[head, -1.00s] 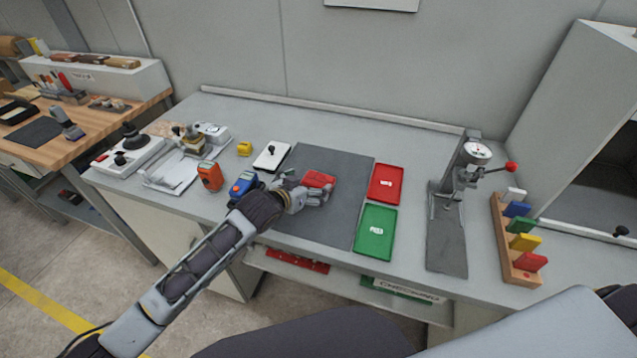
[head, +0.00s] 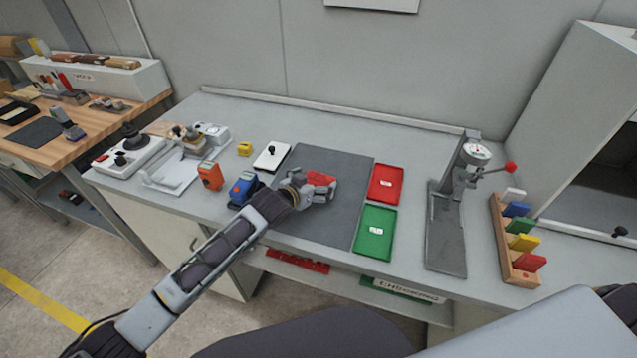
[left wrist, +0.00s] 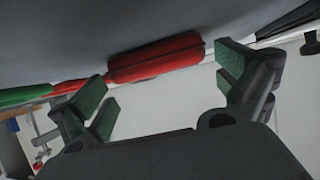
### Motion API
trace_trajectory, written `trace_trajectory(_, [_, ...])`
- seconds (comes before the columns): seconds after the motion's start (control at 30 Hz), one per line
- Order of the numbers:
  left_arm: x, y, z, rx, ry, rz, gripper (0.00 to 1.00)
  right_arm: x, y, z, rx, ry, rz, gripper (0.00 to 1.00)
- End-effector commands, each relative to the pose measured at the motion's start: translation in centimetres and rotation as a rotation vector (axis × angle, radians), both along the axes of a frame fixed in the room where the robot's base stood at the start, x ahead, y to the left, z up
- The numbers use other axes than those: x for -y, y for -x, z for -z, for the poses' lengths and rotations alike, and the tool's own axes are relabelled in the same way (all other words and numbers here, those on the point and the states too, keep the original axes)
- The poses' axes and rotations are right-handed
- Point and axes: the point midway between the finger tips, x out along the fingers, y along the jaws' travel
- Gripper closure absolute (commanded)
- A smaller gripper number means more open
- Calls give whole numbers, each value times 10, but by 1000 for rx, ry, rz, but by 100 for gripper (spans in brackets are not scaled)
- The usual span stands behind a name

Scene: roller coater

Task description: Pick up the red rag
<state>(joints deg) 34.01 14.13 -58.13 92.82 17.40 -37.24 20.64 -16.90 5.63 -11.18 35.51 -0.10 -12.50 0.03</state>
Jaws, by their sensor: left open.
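The red rag (head: 321,179) lies on the dark grey mat (head: 330,219) on the bench, partly hidden by my left gripper (head: 322,190) in the head view. In the left wrist view the rag (left wrist: 156,58) is a rounded red roll on the mat. My left gripper (left wrist: 165,80) is open there, its green-padded fingers spread to either side of the rag. Whether the pads touch it cannot be told. My right gripper is not in view.
A red tray (head: 386,184) and a green tray (head: 376,234) lie right of the mat. A gauge stand (head: 450,210) and a wooden rack (head: 512,240) stand farther right. Orange (head: 210,176) and blue (head: 242,188) handheld devices sit close left of the mat.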

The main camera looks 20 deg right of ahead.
Motion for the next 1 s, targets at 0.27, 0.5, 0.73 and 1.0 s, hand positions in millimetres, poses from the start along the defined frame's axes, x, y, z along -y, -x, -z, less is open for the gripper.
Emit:
trace_trajectory(0.27, [11,-11,7,1,1,0,0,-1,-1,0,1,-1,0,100])
trace_trajectory(0.5, [12,-12,8,1,1,0,0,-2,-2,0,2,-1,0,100])
trace_trajectory(0.73, [12,-12,8,1,1,0,0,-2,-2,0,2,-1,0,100])
trace_trajectory(1.0, [12,-12,8,1,0,0,23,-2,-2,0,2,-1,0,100])
